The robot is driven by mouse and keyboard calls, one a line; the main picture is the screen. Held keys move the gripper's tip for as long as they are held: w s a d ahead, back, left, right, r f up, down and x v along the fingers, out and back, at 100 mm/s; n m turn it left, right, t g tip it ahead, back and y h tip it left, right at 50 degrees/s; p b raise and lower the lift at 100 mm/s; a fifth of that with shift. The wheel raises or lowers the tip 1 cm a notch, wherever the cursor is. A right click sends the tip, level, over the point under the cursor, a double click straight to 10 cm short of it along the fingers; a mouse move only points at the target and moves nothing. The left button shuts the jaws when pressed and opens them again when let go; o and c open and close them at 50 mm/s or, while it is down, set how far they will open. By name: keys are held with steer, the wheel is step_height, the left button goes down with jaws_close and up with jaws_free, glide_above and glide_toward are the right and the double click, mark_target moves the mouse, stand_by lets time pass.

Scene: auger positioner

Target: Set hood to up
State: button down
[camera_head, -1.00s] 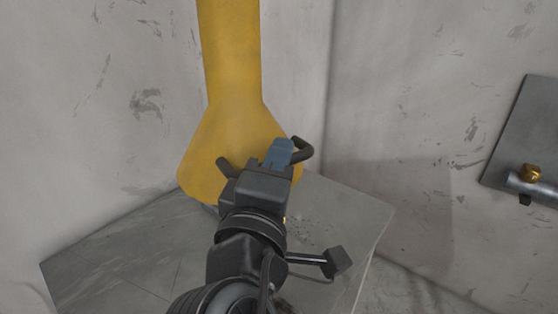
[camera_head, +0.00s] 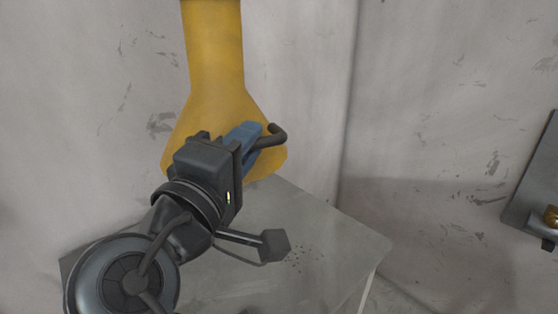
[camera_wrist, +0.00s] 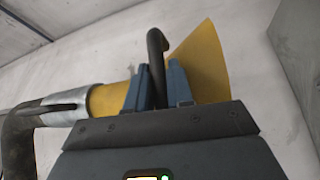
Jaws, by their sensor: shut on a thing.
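The yellow hood (camera_head: 212,105) hangs from a vertical yellow pipe above the grey table; its flared lower part is partly hidden behind my gripper. A dark curved handle (camera_head: 272,136) sticks out at the hood's right side. My gripper (camera_head: 248,136) has blue fingers at this handle. In the wrist view the dark handle (camera_wrist: 156,50) stands between the two blue fingers (camera_wrist: 160,88), which are shut on it. The hood's rim sits above the tabletop.
A grey table (camera_head: 320,240) lies below the hood, with small dark specks on its bare right part. Scuffed pale walls meet in a corner behind it. A grey panel (camera_head: 535,180) with a brass-coloured fitting (camera_head: 551,215) is at the far right.

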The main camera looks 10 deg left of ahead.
steer(key=shift+r+p, duration=0.8)
steer(key=shift+r, duration=1.1)
steer(key=c, duration=1.1)
jaws_free()
steer(key=shift+c, duration=0.2)
steer(key=shift+o, duration=0.2)
steer(key=shift+f, duration=0.1)
steer(key=shift+s+a+f, duration=0.1)
steer(key=shift+s, duration=0.15)
steer(key=r+b+v, duration=0.1)
steer(key=b+v, duration=0.1)
steer(key=v, duration=0.5)
steer(key=shift+f, duration=0.5)
steer(key=shift+s+f, duration=0.1)
steer(key=shift+s, duration=0.05)
